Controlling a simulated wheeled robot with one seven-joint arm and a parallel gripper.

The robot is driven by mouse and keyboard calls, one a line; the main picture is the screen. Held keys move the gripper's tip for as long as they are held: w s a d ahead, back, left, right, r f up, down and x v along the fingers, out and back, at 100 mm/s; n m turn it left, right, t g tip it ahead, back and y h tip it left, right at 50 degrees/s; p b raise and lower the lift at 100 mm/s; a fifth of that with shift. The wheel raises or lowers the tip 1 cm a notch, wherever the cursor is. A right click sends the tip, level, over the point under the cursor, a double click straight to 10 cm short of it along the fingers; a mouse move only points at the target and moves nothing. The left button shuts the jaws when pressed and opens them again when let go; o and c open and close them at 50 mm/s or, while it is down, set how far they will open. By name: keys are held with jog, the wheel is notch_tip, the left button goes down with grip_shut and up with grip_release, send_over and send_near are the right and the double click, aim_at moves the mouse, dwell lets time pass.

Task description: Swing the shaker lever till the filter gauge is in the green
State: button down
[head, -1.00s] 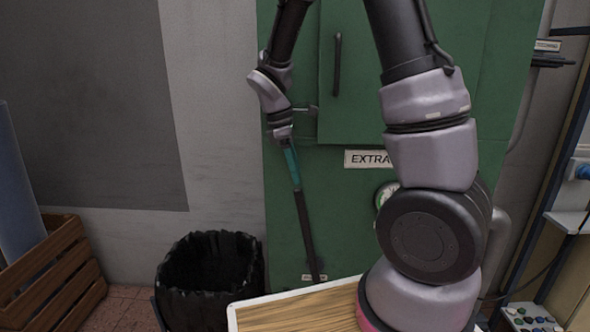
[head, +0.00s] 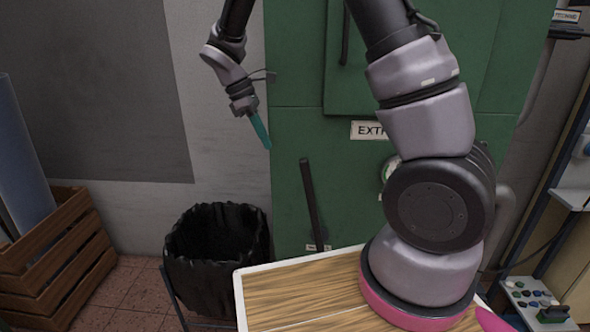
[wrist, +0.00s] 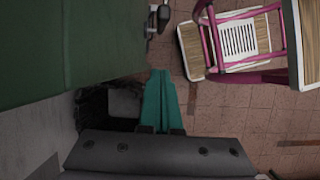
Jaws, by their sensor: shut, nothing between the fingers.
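The shaker lever (head: 311,203) is a dark bar on the front of the green extractor cabinet (head: 292,175), leaning slightly, its top end tilted left. My gripper (head: 264,140) has teal fingers, which are shut and empty. In the head view it is up and left of the lever's top end, apart from it, at the cabinet's left edge. The teal fingers also show in the wrist view (wrist: 160,98). The filter gauge (head: 388,168) is mostly hidden behind my arm; only a sliver of its pale rim shows, so its reading cannot be told.
A black-lined bin (head: 215,255) stands on the floor left of the cabinet. A wooden crate (head: 60,265) holding a blue roll is farther left. A shelf stand (head: 570,200) is at the right. The wall area left of my gripper is clear.

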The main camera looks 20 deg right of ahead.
jog(key=shift+s+d+f, duration=0.4)
jog(key=shift+d+f, duration=0.75)
jog(key=shift+f, duration=0.35)
jog(key=shift+s+d+f, duration=0.4)
jog(key=shift+d+f, duration=0.7)
jog(key=shift+f, duration=0.35)
jog(key=shift+s+d+f, duration=0.4)
jog(key=shift+d+f, duration=0.75)
jog(key=shift+f, duration=0.35)
